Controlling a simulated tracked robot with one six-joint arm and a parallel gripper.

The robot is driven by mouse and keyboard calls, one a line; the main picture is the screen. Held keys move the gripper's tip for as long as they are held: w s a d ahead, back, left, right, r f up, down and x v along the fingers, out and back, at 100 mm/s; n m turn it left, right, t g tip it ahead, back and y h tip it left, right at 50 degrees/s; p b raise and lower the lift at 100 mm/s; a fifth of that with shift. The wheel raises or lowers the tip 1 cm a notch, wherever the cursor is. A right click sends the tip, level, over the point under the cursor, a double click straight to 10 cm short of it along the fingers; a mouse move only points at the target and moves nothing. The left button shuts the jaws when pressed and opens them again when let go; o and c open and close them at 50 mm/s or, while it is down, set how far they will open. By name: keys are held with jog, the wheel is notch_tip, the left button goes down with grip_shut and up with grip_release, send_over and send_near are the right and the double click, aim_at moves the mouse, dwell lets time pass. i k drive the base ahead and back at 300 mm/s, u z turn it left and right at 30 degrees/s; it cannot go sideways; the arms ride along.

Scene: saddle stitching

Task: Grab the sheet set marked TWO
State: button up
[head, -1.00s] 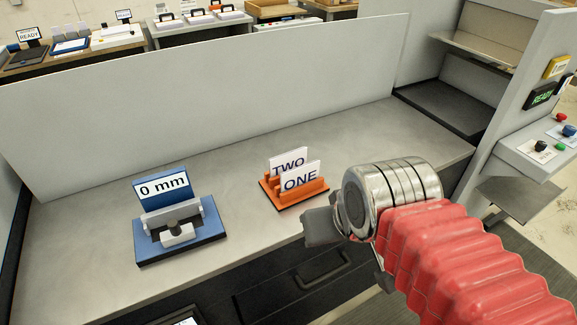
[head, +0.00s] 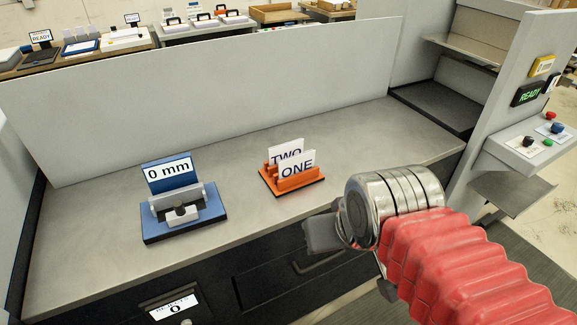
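The sheet set marked TWO (head: 287,151) stands upright in the rear slot of an orange holder (head: 313,187) on the grey bench. The sheet set marked ONE (head: 296,170) stands in front of it and covers part of it. My gripper (head: 312,233) is at the bench's front edge, right of and nearer than the holder, apart from both sheet sets. One dark finger shows at its left; the rest is hidden behind my wrist, so its opening cannot be made out.
A blue device (head: 184,218) with a "0 mm" display stands left of the holder. A low grey wall (head: 200,95) runs behind the bench. The bench between device and holder is clear.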

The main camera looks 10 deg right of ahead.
aim_at(295, 147)
jog(key=k, duration=0.25)
jog(key=u, duration=0.85)
jog(key=i, duration=0.6)
jog(key=u, duration=0.25)
